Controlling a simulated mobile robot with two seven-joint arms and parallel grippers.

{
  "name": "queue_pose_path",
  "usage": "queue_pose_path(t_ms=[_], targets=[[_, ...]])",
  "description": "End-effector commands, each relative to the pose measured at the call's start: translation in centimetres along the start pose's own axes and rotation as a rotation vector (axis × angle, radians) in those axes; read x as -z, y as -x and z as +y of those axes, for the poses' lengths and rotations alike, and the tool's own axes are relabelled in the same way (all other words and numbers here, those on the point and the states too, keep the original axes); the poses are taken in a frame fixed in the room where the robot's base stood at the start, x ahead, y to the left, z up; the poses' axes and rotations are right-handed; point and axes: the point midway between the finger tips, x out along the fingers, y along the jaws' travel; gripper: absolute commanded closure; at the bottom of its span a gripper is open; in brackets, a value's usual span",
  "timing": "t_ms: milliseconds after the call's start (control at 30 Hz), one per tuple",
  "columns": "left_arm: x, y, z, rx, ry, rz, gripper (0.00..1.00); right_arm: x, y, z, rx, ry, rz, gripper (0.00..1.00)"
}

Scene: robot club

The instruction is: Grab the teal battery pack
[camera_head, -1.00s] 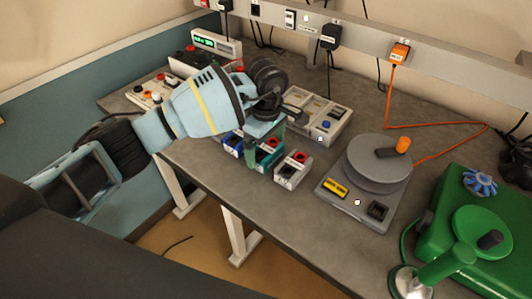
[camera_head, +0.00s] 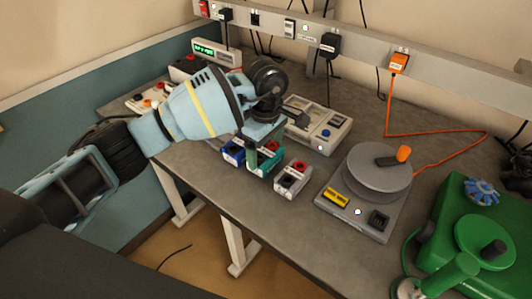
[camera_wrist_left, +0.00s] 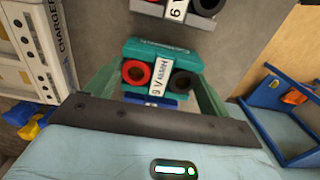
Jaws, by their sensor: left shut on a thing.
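The teal battery pack (camera_head: 268,160) stands on the grey workbench between a blue pack (camera_head: 233,151) and a grey pack (camera_head: 292,179). My left gripper (camera_head: 262,150) points down over it and is shut on it. In the left wrist view the teal pack (camera_wrist_left: 162,48) lies between the two green fingers. In the head view the gripper covers part of the pack. I cannot tell whether it is clear of the bench. My right gripper is not in view.
The grey pack stands close on the right and the blue one close on the left. A charger (camera_head: 322,132) is behind. A grey scale-like device (camera_head: 376,172) and a green case (camera_head: 490,205) stand to the right. The bench's front edge is near.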

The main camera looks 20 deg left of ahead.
Motion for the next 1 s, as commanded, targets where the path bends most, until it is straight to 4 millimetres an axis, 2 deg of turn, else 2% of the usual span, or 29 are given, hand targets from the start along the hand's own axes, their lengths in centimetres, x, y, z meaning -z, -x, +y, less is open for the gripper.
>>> queue_pose_path(t_ms=[100,367,700,1000], targets=[[0.1,1.9,0.0,-0.003,-0.001,0.001,0.51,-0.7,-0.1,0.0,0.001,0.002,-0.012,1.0],[-0.1,2.2,-4.4,-0.003,-0.002,0.001,0.51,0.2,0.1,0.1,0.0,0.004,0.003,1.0],[-0.4,2.7,-11.2,-0.002,0.0,0.001,0.51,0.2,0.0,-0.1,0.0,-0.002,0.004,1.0],[-0.6,3.0,-15.0,0.0,0.0,0.0,0.51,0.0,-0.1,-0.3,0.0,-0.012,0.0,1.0]])
